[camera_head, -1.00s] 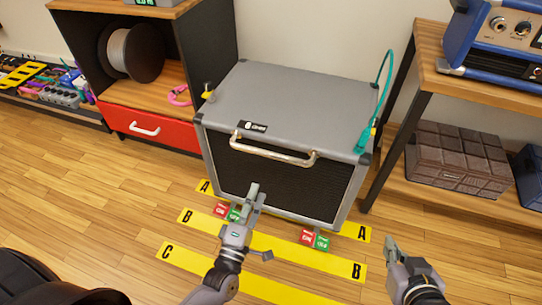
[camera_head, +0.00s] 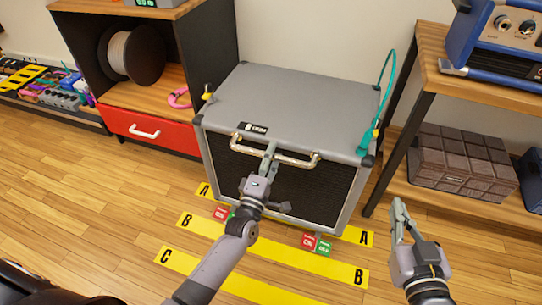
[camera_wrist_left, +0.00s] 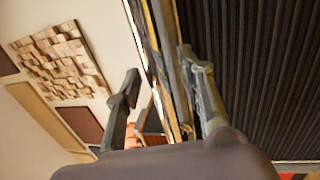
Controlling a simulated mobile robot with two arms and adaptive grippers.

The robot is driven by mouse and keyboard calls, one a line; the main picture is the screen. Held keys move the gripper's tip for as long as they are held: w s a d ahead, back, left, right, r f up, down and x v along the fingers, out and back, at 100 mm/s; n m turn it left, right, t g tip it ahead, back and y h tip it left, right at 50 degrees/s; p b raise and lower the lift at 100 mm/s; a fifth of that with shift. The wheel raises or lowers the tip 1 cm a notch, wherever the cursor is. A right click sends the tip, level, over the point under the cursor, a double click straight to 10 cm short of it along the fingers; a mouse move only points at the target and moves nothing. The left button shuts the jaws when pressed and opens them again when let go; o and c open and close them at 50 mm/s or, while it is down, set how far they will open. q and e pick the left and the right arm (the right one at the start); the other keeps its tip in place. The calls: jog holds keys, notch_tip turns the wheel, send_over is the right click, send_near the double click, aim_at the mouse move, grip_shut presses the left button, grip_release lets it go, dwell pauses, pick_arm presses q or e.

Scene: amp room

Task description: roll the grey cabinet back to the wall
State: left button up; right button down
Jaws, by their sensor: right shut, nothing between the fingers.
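The grey cabinet (camera_head: 285,115) has a black mesh front (camera_head: 262,185) and stands close to the back wall, its front lower edge by the yellow A strip (camera_head: 357,236). A pale bar handle (camera_head: 300,160) crosses its upper front. My left gripper (camera_head: 271,150) is at the middle of the handle. In the left wrist view my left gripper (camera_wrist_left: 162,98) has its fingers apart, with the handle (camera_wrist_left: 178,85) seeming to lie between them; whether it touches is unclear. My right gripper (camera_head: 398,212) is shut and empty, right of the cabinet. Red and green tabs (camera_head: 317,243) sit at the cabinet's base, the left pair partly hidden.
A black shelf unit with a red drawer (camera_head: 150,127) stands left of the cabinet. A wooden bench (camera_head: 485,82) with a dark leg stands right. A teal cable (camera_head: 378,115) hangs at the cabinet's right rear. The yellow B strip (camera_head: 300,257) and C strip (camera_head: 195,272) lie on clear floor in front.

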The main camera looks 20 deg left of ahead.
pick_arm(q)
grip_shut()
dwell(0.3)
dwell(0.6)
